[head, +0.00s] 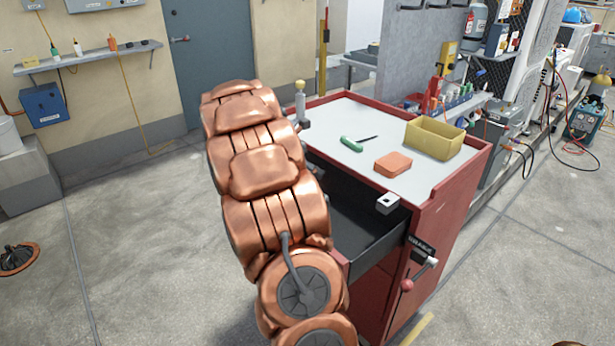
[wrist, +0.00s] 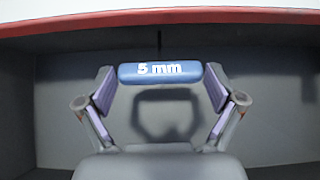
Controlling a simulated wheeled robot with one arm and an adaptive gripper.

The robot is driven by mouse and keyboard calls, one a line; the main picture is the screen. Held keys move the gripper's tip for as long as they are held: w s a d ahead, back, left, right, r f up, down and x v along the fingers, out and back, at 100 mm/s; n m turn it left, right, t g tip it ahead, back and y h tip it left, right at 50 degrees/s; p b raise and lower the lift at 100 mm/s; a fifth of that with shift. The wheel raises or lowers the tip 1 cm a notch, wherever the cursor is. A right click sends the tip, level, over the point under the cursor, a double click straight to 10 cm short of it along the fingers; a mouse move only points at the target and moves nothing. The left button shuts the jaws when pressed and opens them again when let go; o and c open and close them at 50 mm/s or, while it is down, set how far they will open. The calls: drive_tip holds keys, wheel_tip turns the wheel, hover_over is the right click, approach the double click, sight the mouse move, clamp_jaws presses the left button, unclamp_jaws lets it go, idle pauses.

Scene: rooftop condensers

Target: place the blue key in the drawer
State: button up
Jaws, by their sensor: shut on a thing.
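The blue key (wrist: 135,75), marked "5 mm", is in my gripper (wrist: 160,86) in the wrist view. Both fingers close on the ends of its blue handle, and a thin dark shaft points up the picture. The dark open drawer (wrist: 255,125) lies behind the key, and a shadow of the gripper and key falls on its grey floor. How high the key is above that floor is unclear. In the head view the drawer (head: 350,212) stands pulled out of the red cabinet. My copper arm hides part of it, and the gripper and key are not visible there.
On the cabinet top (head: 335,115) lie a green-handled tool (head: 351,144), an orange block (head: 393,164) and an open yellow bin (head: 434,139). A small white piece (head: 388,202) is at the drawer's right side. A red-knobbed lever (head: 410,281) sticks out below.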

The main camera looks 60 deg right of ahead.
wheel_tip(320, 180, down, 4)
drive_tip(key=shift+s+r, duration=0.1)
drive_tip(key=shift+r, duration=0.15)
drive_tip(key=o, duration=0.8)
drive_tip(key=shift+r, duration=0.1)
drive_tip(key=v, duration=1.2)
drive_tip(key=shift+a, duration=0.1)
